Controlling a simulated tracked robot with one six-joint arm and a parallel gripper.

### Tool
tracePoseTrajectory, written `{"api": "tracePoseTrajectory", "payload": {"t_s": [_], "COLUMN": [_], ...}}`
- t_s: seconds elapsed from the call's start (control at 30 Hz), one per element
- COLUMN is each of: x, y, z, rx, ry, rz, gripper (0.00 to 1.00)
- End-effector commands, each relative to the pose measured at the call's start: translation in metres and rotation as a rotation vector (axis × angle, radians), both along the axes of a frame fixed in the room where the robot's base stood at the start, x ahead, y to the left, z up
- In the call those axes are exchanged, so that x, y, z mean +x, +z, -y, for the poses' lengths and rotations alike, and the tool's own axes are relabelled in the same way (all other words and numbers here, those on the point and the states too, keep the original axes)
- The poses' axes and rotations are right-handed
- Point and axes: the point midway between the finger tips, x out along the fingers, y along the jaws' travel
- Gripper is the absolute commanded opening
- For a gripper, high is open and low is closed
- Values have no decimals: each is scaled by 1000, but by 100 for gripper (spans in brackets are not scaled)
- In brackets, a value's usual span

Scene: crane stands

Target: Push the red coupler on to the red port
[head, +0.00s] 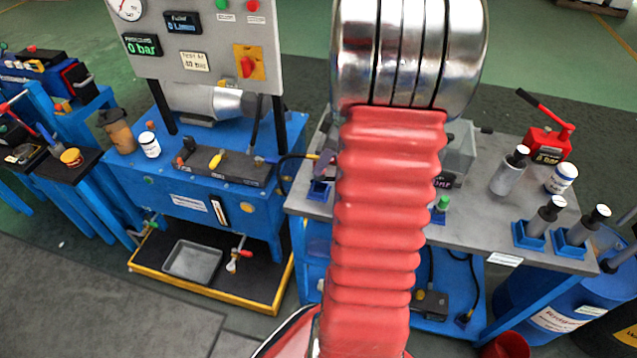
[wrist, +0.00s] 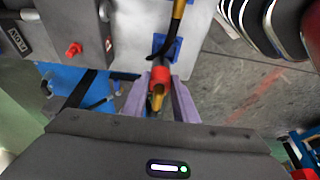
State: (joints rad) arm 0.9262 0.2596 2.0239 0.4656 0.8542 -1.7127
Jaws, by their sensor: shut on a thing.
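The red coupler (wrist: 161,74) with its brass end (wrist: 157,97) is between the two purple fingers of my gripper (wrist: 157,100) in the wrist view. My gripper is shut on it. A dark hose (wrist: 157,51) runs from the coupler toward the top of the picture. The red port (wrist: 74,49) is a short red stub on a grey block (wrist: 42,28), left of the coupler and apart from it. In the head view my arm hides the coupler and the red port.
A blue holder (wrist: 166,44) sits near the coupler on the grey bench. In the head view, grey cylinders with black tops (head: 509,171) and a red hand pump (head: 546,140) stand on the bench's right side. A blue test bench (head: 215,195) stands left.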

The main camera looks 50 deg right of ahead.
Motion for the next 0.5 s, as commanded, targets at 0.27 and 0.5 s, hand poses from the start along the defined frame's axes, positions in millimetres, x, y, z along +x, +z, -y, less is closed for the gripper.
{"api": "tracePoseTrajectory", "payload": {"t_s": [0.27,0.5], "x": [14,26], "y": [18,34], "z": [29,55], "rx": [-3,-1], "ry": [-1,-2], "rz": [1,1], "gripper": [1,1]}}
